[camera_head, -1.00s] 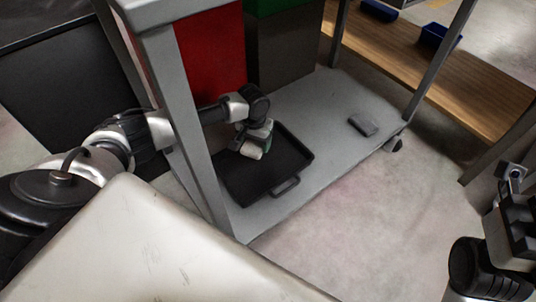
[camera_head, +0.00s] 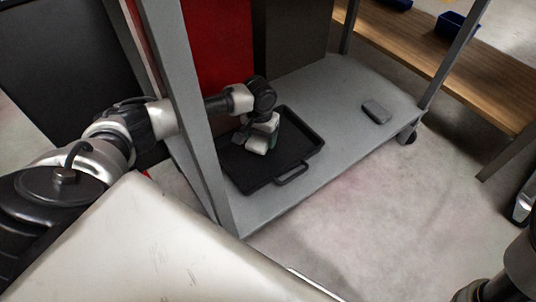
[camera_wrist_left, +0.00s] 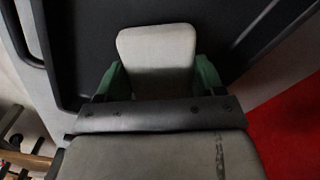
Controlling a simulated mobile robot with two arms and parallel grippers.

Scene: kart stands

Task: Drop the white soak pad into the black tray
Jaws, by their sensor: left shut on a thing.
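The white soak pad (camera_wrist_left: 158,48) is held between the green fingers of my left gripper (camera_wrist_left: 158,78) in the left wrist view. In the head view the pad (camera_head: 257,145) shows as a small pale block at the tip of my left gripper (camera_head: 262,133). The black tray (camera_head: 298,150) lies on the lower shelf of a grey cart, with its handle towards me. The gripper and pad are over the tray in the head view; I cannot tell the exact gap to its floor. The tray also fills much of the left wrist view (camera_wrist_left: 85,30). The gripper part of my right arm is not visible.
A grey box-like object (camera_head: 376,112) lies on the cart's lower shelf (camera_head: 345,85), right of the tray. A cart post (camera_head: 190,110) stands close to my left arm. Red (camera_head: 215,45) and dark panels stand behind. A wooden shelf with blue bins (camera_head: 455,25) is at the back right.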

